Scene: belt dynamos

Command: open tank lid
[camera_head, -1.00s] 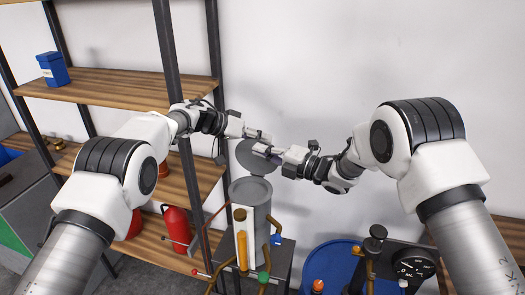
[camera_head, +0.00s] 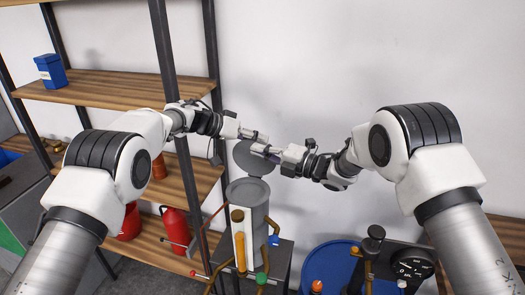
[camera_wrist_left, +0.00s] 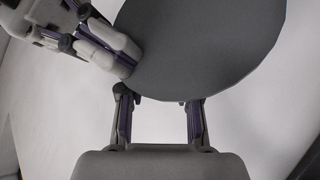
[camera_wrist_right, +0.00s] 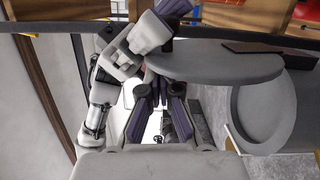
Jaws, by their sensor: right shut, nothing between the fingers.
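The grey tank (camera_head: 258,215) stands below my grippers with its top open. Its round lid (camera_head: 247,160) is raised at the back, tilted up from the rim. It shows as a dark disc in the left wrist view (camera_wrist_left: 200,45) and a grey disc in the right wrist view (camera_wrist_right: 215,64). My left gripper (camera_head: 264,138) is by the lid's upper edge, fingers apart, with the lid's edge just beyond them. My right gripper (camera_head: 254,149) is shut and empty, close by the lid. Whether either touches the lid is unclear.
A shelf rack (camera_head: 130,88) stands on the left, with a red canister (camera_head: 175,226) on a low shelf. Pipes and a green knob (camera_head: 262,278) are at the tank's front. A blue drum (camera_head: 325,265) and a gauge (camera_head: 411,266) are to the right.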

